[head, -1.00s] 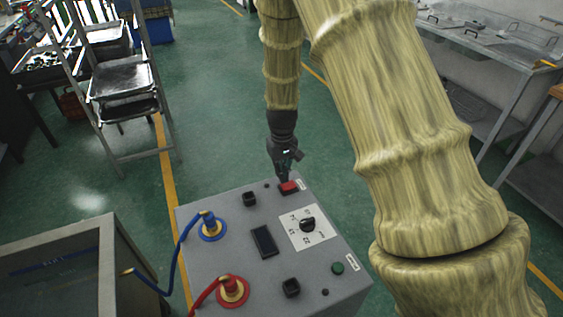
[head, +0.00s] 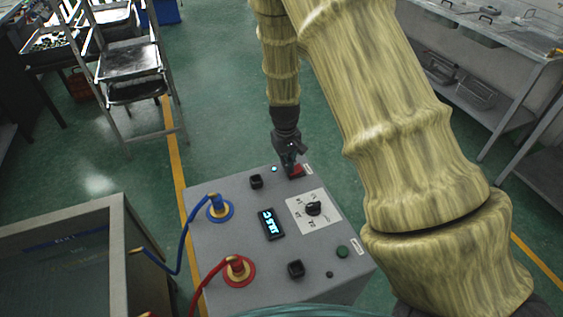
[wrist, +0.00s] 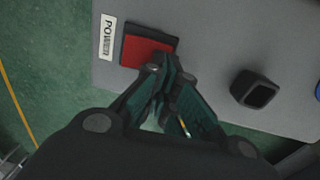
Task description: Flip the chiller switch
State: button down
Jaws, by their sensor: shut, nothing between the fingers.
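The chiller (head: 230,280) is a grey box with a control panel on top. Its red rocker switch (head: 297,171) sits near the panel's far edge, beside a label. In the wrist view the red switch (wrist: 143,49) lies in a black frame next to a "POWER" label (wrist: 107,37). My gripper (head: 291,164) is shut and empty. Its fingertips (wrist: 166,66) are at the switch's near edge and cover part of it; I cannot tell if they touch. The panel display (head: 270,223) is lit with blue-white characters, and a small indicator (head: 274,169) glows.
The panel also bears a black rotary knob (head: 313,208), a green button (head: 342,251), and blue (head: 219,208) and red (head: 238,270) hose fittings. A grey tank (head: 70,260) stands at left. A metal rack (head: 130,60) stands behind. The green floor beyond the chiller is clear.

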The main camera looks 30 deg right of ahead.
jog(key=shift+s+d, duration=0.15)
jog(key=shift+d, duration=0.2)
jog(key=shift+d+r+p, duration=0.2)
jog(key=shift+r+p, duration=0.05)
jog(key=shift+p, duration=0.05)
jog(key=shift+d, duration=0.4)
jog(key=shift+r, duration=0.15)
jog(key=r+p, duration=0.4)
jog(key=shift+a, duration=0.4)
notch_tip(320, 180, up, 10)
jog(key=a+b, duration=0.2)
jog(key=shift+f, duration=0.25)
jog(key=shift+r, duration=0.1)
